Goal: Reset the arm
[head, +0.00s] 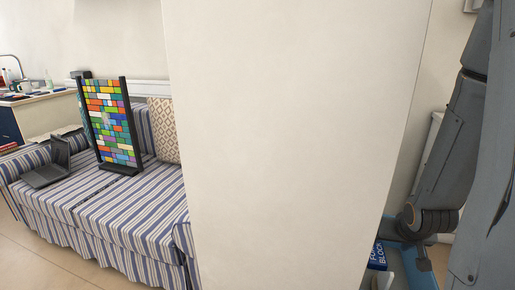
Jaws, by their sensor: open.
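My arm (450,140) shows at the right edge of the head view, as grey links with thin orange rings at a lower joint (432,220). It hangs down beside a broad white wall or panel. I cannot make out gripper fingers. A small grey part below the joint is too unclear to name, and the end of the arm is partly hidden.
A white wall (290,140) fills the middle. Left of it, a striped sofa (120,215) holds a colourful panel (112,122) in a dark stand, a laptop (50,172) and a patterned cushion (163,130). A blue box (378,257) sits below my arm. Floor (50,260) shows lower left.

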